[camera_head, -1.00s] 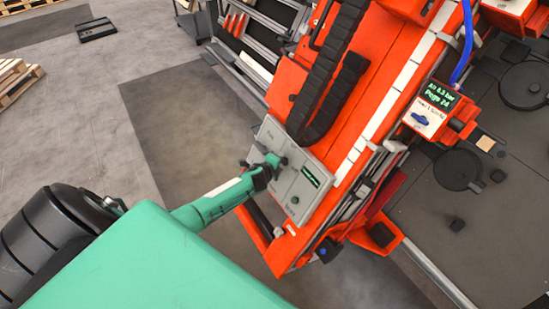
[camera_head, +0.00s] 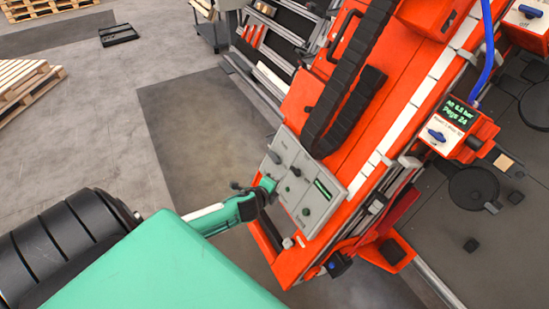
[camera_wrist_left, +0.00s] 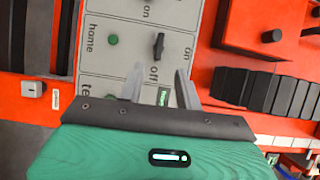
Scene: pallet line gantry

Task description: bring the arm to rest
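My left arm comes in from the lower left in the head view. Its green gripper (camera_head: 268,184) is at the left edge of a grey control panel (camera_head: 318,207) on the orange machine. In the left wrist view the two grey fingers (camera_wrist_left: 160,84) are apart with nothing held between them. Beyond them is the panel with a dark rotary knob (camera_wrist_left: 158,46) marked on and off, and a green button (camera_wrist_left: 113,40) marked home. A small green display (camera_wrist_left: 163,97) shows between the fingers. My right gripper is not in view.
The orange gantry (camera_head: 345,120) with a black cable chain (camera_head: 340,75) fills the middle. A pneumatic box (camera_head: 450,125) with a blue hose stands right. Wooden pallets (camera_head: 25,85) lie far left.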

